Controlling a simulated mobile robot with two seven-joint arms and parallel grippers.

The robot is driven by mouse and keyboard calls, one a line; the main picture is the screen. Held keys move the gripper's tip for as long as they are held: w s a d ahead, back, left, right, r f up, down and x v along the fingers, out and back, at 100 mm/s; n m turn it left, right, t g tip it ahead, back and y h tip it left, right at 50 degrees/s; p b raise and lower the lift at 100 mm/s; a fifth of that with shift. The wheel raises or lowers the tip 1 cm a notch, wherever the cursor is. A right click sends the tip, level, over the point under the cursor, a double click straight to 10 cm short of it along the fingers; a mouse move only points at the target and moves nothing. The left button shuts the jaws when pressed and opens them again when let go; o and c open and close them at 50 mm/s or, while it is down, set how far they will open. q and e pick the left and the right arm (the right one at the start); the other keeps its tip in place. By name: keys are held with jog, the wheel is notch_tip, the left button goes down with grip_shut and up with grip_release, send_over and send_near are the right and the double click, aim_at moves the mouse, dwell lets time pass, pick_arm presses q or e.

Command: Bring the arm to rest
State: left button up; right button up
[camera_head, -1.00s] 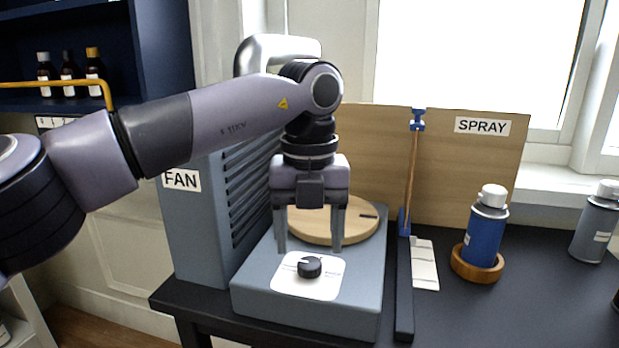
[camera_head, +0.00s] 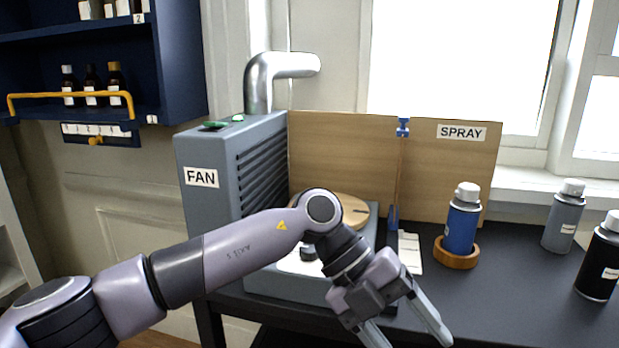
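My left arm comes in from the lower left. Its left gripper (camera_head: 408,336) hangs tilted down and to the right at the front edge of the dark table (camera_head: 520,290). Its two fingers are spread apart with nothing between them. The gripper is in front of the grey fan unit (camera_head: 215,222), apart from the bottles. My arm hides much of the unit's low front part, its white dial plate (camera_head: 296,263) and part of the dark knob (camera_head: 308,251). My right gripper is not in view.
A round wooden disc (camera_head: 352,209) lies on the unit. A blue spray can (camera_head: 461,222) stands in a wooden ring (camera_head: 457,260), before a wooden board (camera_head: 450,165) labelled SPRAY. A grey can (camera_head: 563,220) and a black can (camera_head: 601,262) stand at right. A navy shelf (camera_head: 175,60) is at upper left.

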pick_arm(q)
notch_tip(320, 180, up, 5)
jog(key=s+d+n+h+p, duration=0.25)
jog(key=n+h, duration=0.35)
jog(key=h, duration=0.7)
jog(key=w+a+f+n+t+y+p, duration=0.15)
jog(key=w+a+f+n+t, duration=0.35)
jog(key=n+t, duration=0.55)
jog(key=w+a+f+n+t+y, duration=0.3)
jog(key=a+n+t, duration=0.4)
jog(key=n+t, duration=0.35)
jog(key=s+a+f+n+y+p, duration=0.2)
jog(key=s+a+f+n+y, duration=0.2)
jog(key=a+f+n+y, duration=0.55)
jog(key=s+a+f+g+y+p, duration=0.1)
jog(key=s+a+f+g+y, duration=0.3)
jog(key=s+a+f, duration=0.8)
jog(key=shift+s+a+f+g+y, duration=0.3)
jog(key=shift+s+a+f+g, duration=0.15)
jog(key=shift+a+f, duration=0.3)
